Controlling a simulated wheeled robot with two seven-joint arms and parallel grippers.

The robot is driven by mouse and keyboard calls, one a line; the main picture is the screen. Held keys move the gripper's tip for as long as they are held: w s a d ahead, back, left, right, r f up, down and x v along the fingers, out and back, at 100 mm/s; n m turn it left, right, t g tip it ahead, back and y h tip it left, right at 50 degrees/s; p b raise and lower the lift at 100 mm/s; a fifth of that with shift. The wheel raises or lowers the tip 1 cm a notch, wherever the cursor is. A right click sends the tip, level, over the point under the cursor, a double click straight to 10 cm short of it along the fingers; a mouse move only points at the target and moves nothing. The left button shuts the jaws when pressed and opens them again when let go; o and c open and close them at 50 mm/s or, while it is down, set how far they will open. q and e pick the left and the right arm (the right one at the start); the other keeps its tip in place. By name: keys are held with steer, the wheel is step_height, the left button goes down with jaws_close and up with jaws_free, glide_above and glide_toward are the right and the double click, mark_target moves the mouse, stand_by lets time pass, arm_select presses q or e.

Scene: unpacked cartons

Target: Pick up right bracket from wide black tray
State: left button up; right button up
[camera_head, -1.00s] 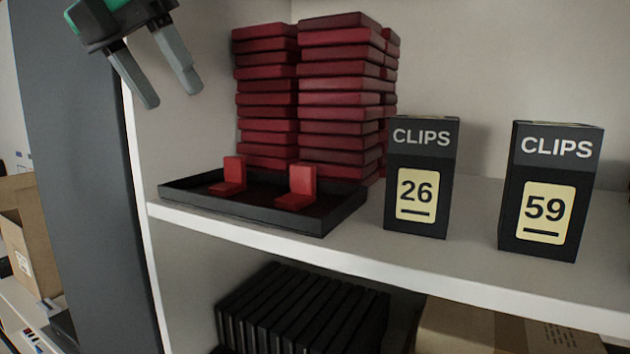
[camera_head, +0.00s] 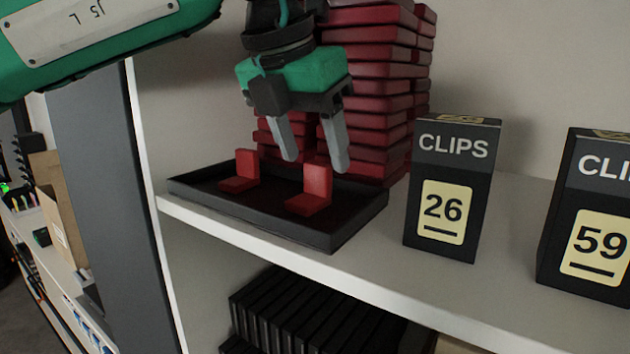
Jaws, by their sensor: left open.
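The wide black tray (camera_head: 258,222) lies on the white shelf near its left end. Two red L-shaped brackets stand in it: the left bracket (camera_head: 241,175) and the right bracket (camera_head: 312,196). My left gripper (camera_head: 316,166) points down over the tray, its two grey fingers apart and empty. The fingertips appear above and around the top of the right bracket's upright plate; I cannot tell whether they are in front of it or behind it. My right gripper is not in view.
Tall stacks of dark red boxes (camera_head: 378,88) stand right behind the tray. A black CLIPS 26 box (camera_head: 452,190) and a CLIPS 59 box (camera_head: 590,225) stand to the right. Black folders (camera_head: 310,310) fill the shelf below.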

mark_target(314, 166)
arm_select(q)
steer(key=p+x, duration=0.2)
steer(key=x, duration=0.1)
steer(key=shift+s+a+f+p, duration=0.1)
steer(key=shift+f+p, duration=0.2)
steer(key=shift+f, duration=0.5)
steer(key=shift+c, duration=0.2)
steer(key=c, duration=1)
